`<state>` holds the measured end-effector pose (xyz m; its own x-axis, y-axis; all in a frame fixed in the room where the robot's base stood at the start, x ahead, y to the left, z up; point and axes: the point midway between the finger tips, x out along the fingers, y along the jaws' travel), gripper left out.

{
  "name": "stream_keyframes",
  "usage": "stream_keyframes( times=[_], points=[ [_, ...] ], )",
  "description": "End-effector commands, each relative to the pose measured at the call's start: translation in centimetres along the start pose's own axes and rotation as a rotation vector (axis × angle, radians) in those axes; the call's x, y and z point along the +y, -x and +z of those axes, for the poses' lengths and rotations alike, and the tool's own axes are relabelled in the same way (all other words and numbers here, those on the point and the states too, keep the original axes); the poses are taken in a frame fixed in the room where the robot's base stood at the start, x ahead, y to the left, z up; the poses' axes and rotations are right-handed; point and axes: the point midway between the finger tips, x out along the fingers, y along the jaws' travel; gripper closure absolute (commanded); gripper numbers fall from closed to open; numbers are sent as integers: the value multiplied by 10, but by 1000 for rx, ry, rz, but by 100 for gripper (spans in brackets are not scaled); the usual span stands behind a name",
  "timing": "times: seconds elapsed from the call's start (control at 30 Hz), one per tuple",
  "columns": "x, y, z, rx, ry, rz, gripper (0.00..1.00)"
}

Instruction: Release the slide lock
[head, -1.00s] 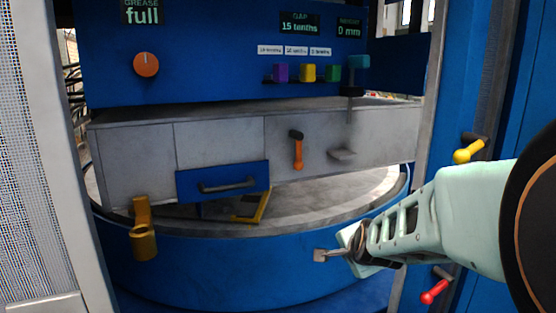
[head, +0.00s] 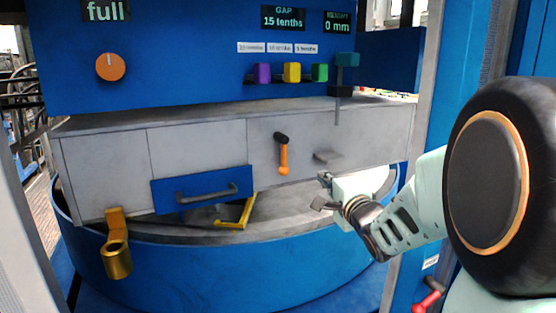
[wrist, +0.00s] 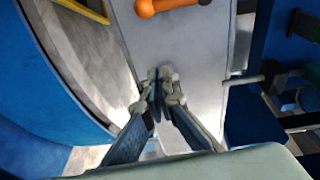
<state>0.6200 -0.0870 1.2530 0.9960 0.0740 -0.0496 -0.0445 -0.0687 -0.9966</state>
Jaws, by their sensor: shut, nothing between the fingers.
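The pictures do not label the slide lock. On the front of the long grey box hangs an orange-handled lever (head: 283,155) on a dark pivot, its handle pointing down. To its right a small grey tab (head: 327,156) sticks out. My gripper (head: 322,192) is just below that tab in the head view, apart from the lever, with its fingers closed and empty. In the wrist view the closed fingertips (wrist: 156,82) are over the grey face, and the orange handle (wrist: 165,6) shows at the top edge. The grey tab cannot be made out there.
A blue drawer front (head: 203,189) with a grey handle, a yellow bracket (head: 236,212) and a brass cup (head: 116,258) are to the left. Purple, yellow and green blocks (head: 291,72) sit above. A blue post is at right, with a red-handled lever (head: 428,300) low down.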

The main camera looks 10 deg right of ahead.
Motion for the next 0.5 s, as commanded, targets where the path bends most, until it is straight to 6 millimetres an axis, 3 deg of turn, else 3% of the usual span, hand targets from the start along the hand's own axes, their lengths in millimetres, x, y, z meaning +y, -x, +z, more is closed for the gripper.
stream_keyframes(
  times=[0.2,0.5],
  points=[
    [-12,1,11,-64,-56,-46,100],
    [-14,2,13,-75,-65,-53,100]
  ],
)
